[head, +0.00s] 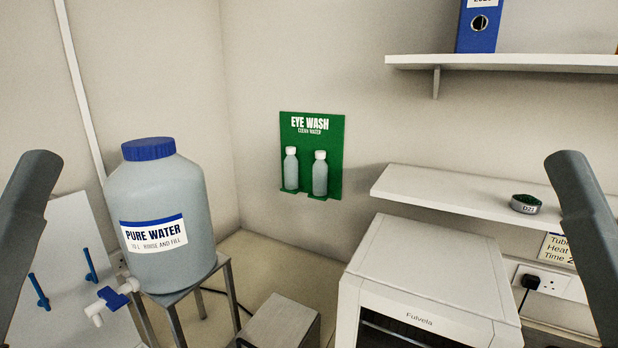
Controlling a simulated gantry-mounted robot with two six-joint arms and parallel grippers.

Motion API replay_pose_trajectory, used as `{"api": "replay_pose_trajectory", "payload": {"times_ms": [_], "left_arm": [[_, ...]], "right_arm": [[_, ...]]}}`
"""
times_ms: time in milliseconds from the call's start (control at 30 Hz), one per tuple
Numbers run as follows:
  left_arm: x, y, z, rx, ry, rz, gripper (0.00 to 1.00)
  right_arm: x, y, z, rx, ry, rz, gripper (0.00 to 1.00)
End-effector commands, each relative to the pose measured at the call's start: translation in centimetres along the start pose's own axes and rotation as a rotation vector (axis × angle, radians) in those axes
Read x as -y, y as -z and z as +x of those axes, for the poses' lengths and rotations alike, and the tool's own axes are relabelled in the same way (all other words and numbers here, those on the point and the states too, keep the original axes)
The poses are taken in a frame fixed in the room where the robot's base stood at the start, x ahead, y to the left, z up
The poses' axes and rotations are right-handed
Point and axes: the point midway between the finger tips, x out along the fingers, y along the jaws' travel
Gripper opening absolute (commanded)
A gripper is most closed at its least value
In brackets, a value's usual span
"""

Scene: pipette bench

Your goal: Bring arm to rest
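Only the grey links of my two arms show in the head view, one at the left edge and one at the right edge. Both rise upright at the sides of the picture. Neither gripper is in the frame, so I cannot see whether either is open or holds anything.
A pure water container (160,215) with a blue cap stands on a metal stand (225,290) at left. A green eye wash board (335,135) holds two bottles. A white Fulvela machine (430,265) sits front right, below a shelf (450,200) carrying a small round dish (526,204).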

Motion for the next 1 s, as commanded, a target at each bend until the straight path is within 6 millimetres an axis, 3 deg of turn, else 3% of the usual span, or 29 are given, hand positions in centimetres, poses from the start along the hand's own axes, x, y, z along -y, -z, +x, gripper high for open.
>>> {"api": "replay_pose_trajectory", "payload": {"times_ms": [33, 200, 400, 1000], "left_arm": [[0.0, 3.2, 3.5, 0.001, 0.000, 0.001, 0.52], [0.0, 8.7, 9.6, 0.002, 0.000, 0.001, 0.52], [0.0, 12.8, 14.1, 0.004, -0.001, 0.001, 0.52], [0.0, 13.1, 14.5, 0.003, -0.001, 0.002, 0.52]], "right_arm": [[0.0, 3.2, 3.5, 0.001, 0.000, 0.000, 0.69], [0.0, 8.8, 9.6, 0.001, 0.000, 0.000, 0.69], [-0.1, 12.9, 14.1, 0.001, 0.000, 0.000, 0.69], [-0.1, 13.2, 14.4, 0.002, 0.000, 0.000, 0.69]]}}
